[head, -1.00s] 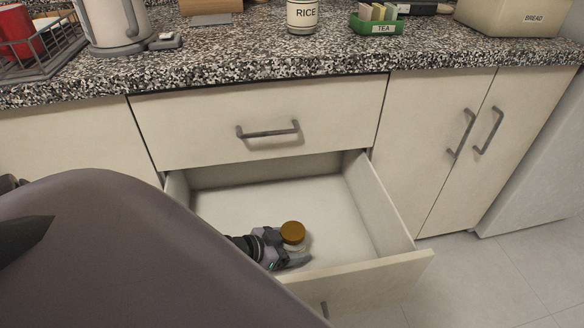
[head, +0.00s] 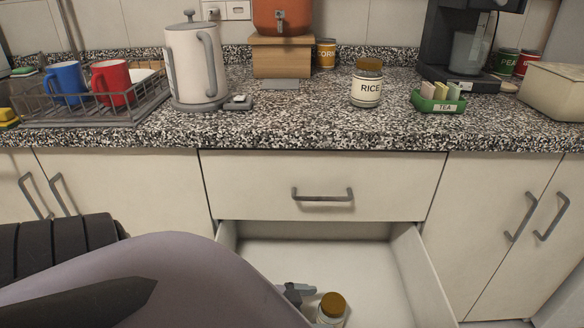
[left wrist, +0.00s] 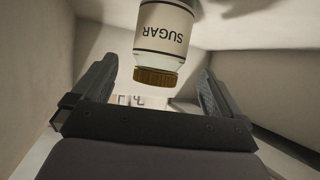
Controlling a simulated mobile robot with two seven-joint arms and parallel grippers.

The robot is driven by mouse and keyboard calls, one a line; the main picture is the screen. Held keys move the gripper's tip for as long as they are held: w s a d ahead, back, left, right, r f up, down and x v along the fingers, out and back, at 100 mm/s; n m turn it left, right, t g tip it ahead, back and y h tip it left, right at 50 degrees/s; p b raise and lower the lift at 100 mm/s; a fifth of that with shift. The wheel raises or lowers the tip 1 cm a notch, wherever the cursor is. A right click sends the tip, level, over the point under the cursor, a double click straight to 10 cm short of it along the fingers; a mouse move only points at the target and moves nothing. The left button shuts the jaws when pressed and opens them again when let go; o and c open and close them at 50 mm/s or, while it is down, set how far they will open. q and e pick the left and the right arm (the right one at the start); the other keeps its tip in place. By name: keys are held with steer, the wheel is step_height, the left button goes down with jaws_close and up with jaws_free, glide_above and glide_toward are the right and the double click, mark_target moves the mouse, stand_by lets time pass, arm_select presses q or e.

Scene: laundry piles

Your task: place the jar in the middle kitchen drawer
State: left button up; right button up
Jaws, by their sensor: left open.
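The jar (head: 331,310), clear with a brown lid, is upright inside the open middle drawer (head: 408,262), near its front; its base is cut off by the frame. In the left wrist view the jar (left wrist: 163,38) carries a SUGAR label and appears lid down in the picture. My left gripper (head: 296,291) is inside the drawer beside the jar. Its fingers are spread apart, with a gap between each finger and the jar in the wrist view. My right gripper is not in view.
A closed upper drawer (head: 322,185) sits above the open one, below the speckled counter (head: 300,128). The drawer floor behind the jar is clear.

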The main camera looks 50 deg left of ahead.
arm_select(q)
steer(key=p+v, duration=0.2)
steer(key=v, duration=0.4)
steer(key=shift+s+r, duration=0.15)
steer(key=shift+s, duration=0.05)
stand_by(0.4)
